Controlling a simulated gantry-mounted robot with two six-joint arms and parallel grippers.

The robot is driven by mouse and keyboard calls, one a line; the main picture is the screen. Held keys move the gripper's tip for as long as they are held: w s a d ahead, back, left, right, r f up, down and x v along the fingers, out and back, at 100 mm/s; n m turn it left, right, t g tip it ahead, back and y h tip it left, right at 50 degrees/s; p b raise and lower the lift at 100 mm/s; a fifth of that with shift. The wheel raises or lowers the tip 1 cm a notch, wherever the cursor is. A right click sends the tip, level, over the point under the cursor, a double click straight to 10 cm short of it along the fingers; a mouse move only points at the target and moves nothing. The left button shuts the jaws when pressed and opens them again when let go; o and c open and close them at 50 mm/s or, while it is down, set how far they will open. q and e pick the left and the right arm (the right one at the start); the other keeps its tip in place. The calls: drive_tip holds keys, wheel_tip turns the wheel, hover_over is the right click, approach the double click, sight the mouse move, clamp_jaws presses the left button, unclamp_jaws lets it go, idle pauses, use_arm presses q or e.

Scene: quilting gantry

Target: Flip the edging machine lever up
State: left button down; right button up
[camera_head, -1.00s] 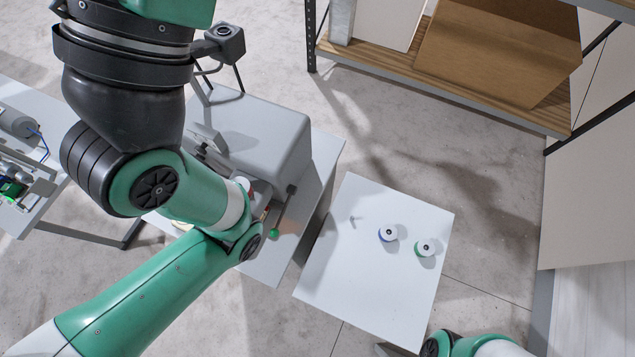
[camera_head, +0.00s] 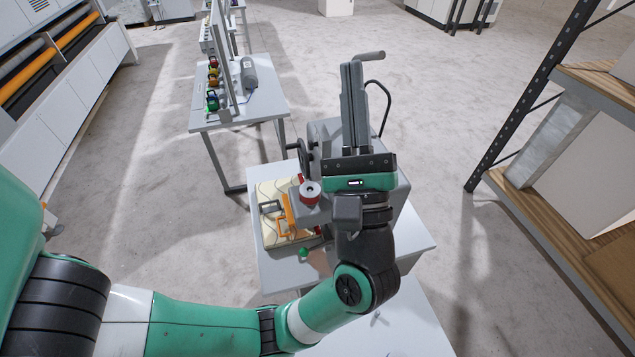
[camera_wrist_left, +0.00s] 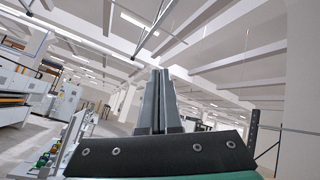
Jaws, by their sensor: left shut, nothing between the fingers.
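The grey edging machine (camera_head: 401,187) stands on a white table, largely hidden behind my left wrist and forearm. A small green ball (camera_head: 304,252), which looks like the lever's knob, sits low at the machine's front left, beside my forearm. The lever's rod is mostly hidden, so its position is unclear. My left gripper (camera_head: 352,68) is shut and empty, above the machine and well away from the green ball. In the left wrist view its fingers (camera_wrist_left: 158,78) lie together against the ceiling and far hall. My right gripper is out of view.
A cream-coloured work area with orange and grey parts (camera_head: 287,212) lies left of the machine. A red-and-white spool (camera_head: 310,191) is near my wrist. A second table (camera_head: 240,112) stands behind left, and a metal shelf (camera_head: 530,90) at right. Floor between them is clear.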

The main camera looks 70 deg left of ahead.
use_arm(q)
drive_tip(key=w+a+f+h+b, duration=0.1)
drive_tip(key=w+f+h+b, duration=0.3)
drive_tip(key=f, duration=1.3)
drive_tip(key=a+f+h+b, duration=0.1)
drive_tip(key=f+h+b, duration=0.3)
drive_tip(key=f, duration=1.2)
drive_tip(key=s+d+f+g+h+b, duration=0.1)
drive_tip(key=s+f+h, duration=0.1)
drive_tip(key=f, duration=0.6)
drive_tip(key=s+d+f+m+g+h+b, duration=0.1)
drive_tip(key=s+f+h+b, duration=0.1)
drive_tip(key=f, duration=0.7)
drive_tip(key=s+d+f+g+h+b, duration=0.1)
drive_tip(key=s+f+b, duration=0.1)
drive_tip(key=f, duration=0.7)
drive_tip(key=shift+s+d+m+g+h, duration=0.3)
drive_tip(key=shift+s+d+h, duration=0.1)
drive_tip(key=shift+s, duration=0.2)
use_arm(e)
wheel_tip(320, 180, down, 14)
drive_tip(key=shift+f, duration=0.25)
use_arm(q)
drive_tip(key=shift+r, duration=0.1)
drive_tip(key=shift+a, duration=0.1)
